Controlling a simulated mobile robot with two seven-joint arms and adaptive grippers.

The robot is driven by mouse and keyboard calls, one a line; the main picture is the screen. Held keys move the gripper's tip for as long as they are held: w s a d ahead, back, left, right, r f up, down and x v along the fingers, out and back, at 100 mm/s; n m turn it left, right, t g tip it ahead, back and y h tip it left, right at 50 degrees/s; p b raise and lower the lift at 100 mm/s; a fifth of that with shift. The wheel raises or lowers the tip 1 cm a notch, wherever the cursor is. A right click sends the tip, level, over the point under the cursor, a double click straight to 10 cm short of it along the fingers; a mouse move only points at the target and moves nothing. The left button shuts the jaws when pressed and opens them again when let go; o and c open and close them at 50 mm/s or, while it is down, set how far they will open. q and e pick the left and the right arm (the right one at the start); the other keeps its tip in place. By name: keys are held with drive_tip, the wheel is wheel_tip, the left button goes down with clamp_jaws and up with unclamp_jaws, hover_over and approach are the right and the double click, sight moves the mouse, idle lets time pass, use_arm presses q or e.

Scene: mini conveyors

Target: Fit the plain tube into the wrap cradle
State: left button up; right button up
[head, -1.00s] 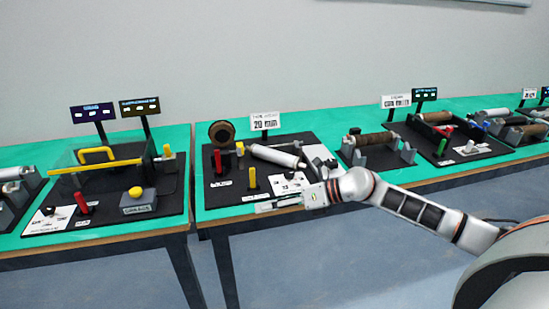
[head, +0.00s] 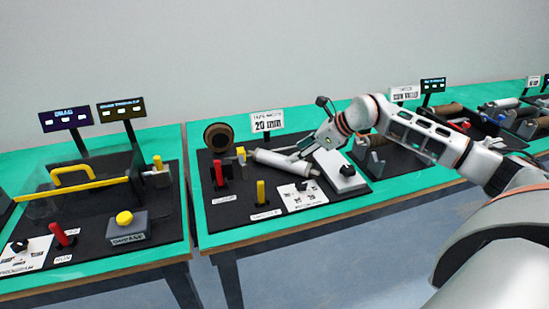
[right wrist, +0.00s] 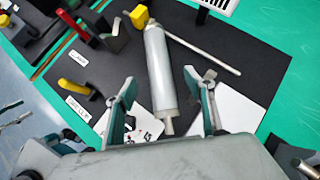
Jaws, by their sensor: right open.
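A plain pale grey tube (head: 283,162) lies slanted on the black board of the middle station, its left end near a dark bracket with a yellow block. It also shows in the right wrist view (right wrist: 160,75), with a thin stub at its near end. My right gripper (head: 308,150) is above the tube's right part. In the right wrist view its open fingers (right wrist: 160,82) lie on either side of the tube's near part, with gaps on both sides. I cannot tell the height between them. The bracket (right wrist: 117,35) may belong to the wrap cradle; I cannot tell. My left gripper is not in view.
A brown roll (head: 218,137) stands behind the bracket. Red (head: 219,173) and yellow (head: 261,190) levers stand in front. A white block with a black knob (head: 340,180) and a printed card (head: 302,196) are at right. A thin rod (right wrist: 205,55) lies beside the tube.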

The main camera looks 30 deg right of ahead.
sight(282, 162)
drive_tip(key=shift+w+a+f, duration=0.5)
drive_tip(key=shift+a+f, duration=0.05)
drive_tip(key=shift+f, duration=0.2)
drive_tip(key=x, duration=0.5)
drive_tip(key=shift+s+f, duration=0.15)
drive_tip(key=shift+f, duration=0.05)
drive_tip(key=shift+r, duration=0.1)
clamp_jaws()
